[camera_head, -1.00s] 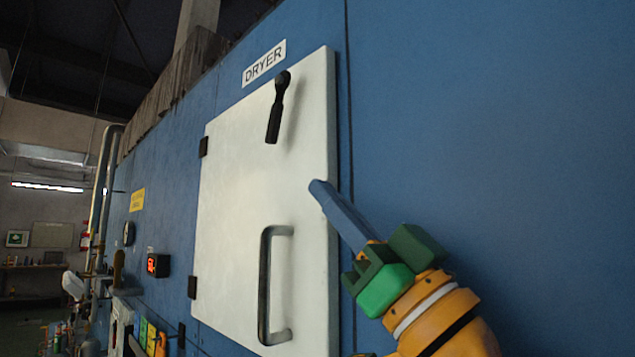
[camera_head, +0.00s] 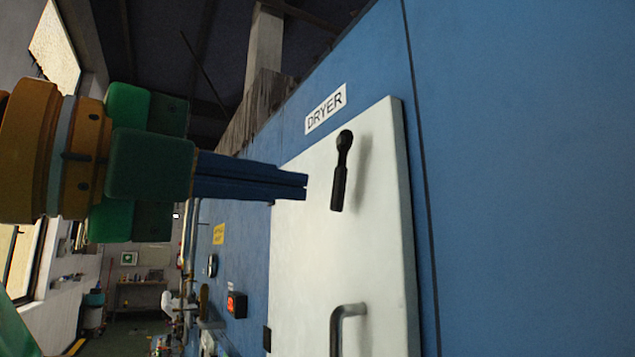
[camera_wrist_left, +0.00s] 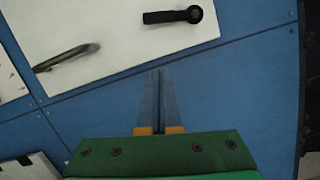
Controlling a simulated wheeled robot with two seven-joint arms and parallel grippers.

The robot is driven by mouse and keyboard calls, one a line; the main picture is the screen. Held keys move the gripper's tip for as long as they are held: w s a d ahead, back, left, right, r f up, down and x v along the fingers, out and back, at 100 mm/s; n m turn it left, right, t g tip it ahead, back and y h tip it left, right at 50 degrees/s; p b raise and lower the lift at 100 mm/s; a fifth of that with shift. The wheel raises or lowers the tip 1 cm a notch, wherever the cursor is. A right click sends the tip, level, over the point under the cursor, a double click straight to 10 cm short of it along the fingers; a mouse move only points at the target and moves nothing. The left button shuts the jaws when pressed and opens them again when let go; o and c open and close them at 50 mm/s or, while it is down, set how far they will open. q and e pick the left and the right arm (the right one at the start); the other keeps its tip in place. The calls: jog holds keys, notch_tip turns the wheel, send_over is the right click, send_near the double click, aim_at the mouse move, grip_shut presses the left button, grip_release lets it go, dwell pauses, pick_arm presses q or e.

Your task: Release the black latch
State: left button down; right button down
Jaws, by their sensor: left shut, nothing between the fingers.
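The black latch (camera_head: 340,172) is a short lever on the upper part of the white dryer door (camera_head: 385,265), under the DRYER label. Its grip hangs down from its round pivot, close to vertical. My left gripper (camera_head: 306,186) comes in from the left with its blue fingers closed together and empty. Its tips appear just left of the latch in the head view. In the left wrist view the latch (camera_wrist_left: 173,16) lies beyond the fingertips (camera_wrist_left: 160,72), with a clear gap of door and blue wall in the picture. My right gripper is out of view.
A dark bar handle (camera_head: 348,318) stands out from the door below the latch. The blue dryer wall (camera_head: 510,180) to the right is bare. A small box with a red display (camera_head: 236,304) is on the wall left of the door.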

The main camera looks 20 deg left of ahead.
aim_at(335, 193)
pick_arm(q)
jog(key=shift+w+d+f, duration=0.1)
jog(key=shift+w+d, duration=0.05)
jog(key=p+x, duration=0.2)
jog(key=x, duration=0.3)
jog(key=p+x, duration=0.2)
jog(key=x, duration=0.3)
jog(key=w+a+p, duration=0.1)
jog(key=w+a+r+p, duration=0.1)
jog(key=shift+a+p, duration=0.2)
jog(key=shift+p, duration=0.1)
jog(key=shift+a, duration=0.5)
jog(key=shift+d, duration=0.1)
jog(key=shift+d, duration=0.15)
